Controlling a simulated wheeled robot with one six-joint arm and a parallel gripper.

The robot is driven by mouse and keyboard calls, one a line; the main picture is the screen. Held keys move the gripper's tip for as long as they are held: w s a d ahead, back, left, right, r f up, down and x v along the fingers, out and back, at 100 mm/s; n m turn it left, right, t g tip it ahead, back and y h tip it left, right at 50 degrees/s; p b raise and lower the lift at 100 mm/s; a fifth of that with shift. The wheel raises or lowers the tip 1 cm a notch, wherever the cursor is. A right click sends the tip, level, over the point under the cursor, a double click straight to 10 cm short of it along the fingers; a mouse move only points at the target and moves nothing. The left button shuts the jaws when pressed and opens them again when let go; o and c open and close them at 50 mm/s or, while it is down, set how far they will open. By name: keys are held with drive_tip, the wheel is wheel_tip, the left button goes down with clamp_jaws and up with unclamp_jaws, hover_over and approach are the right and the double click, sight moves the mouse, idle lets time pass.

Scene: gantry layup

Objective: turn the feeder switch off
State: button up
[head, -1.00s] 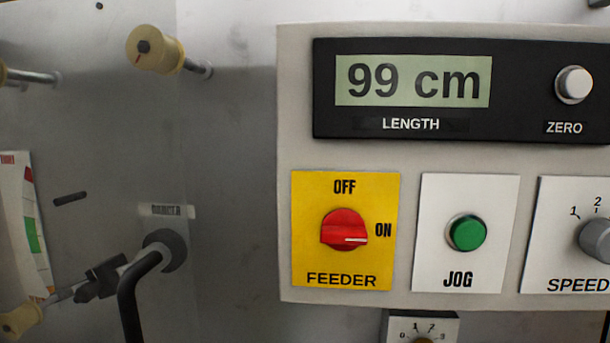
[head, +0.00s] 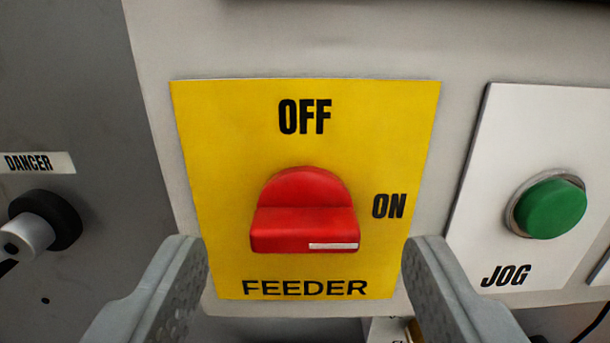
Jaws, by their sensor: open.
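The feeder switch (head: 303,215) is a red rotary knob on a yellow plate (head: 225,130) marked OFF at the top, ON at the right and FEEDER below. Its white mark lies on the right side of the knob, on the ON side. My gripper (head: 308,245) is open, with one grey finger to the left of the knob and one to the right. Neither finger appears to touch the knob. The jaws are empty.
A green JOG button (head: 552,207) on a white plate is right of the yellow plate, near my right finger. A dark round fitting with a light handle (head: 42,225) is at the left under a DANGER label (head: 38,163). Another small panel shows partly below.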

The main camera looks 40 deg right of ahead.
sight(305, 225)
drive_tip(key=shift+x, duration=1.35)
drive_tip(key=c, duration=1)
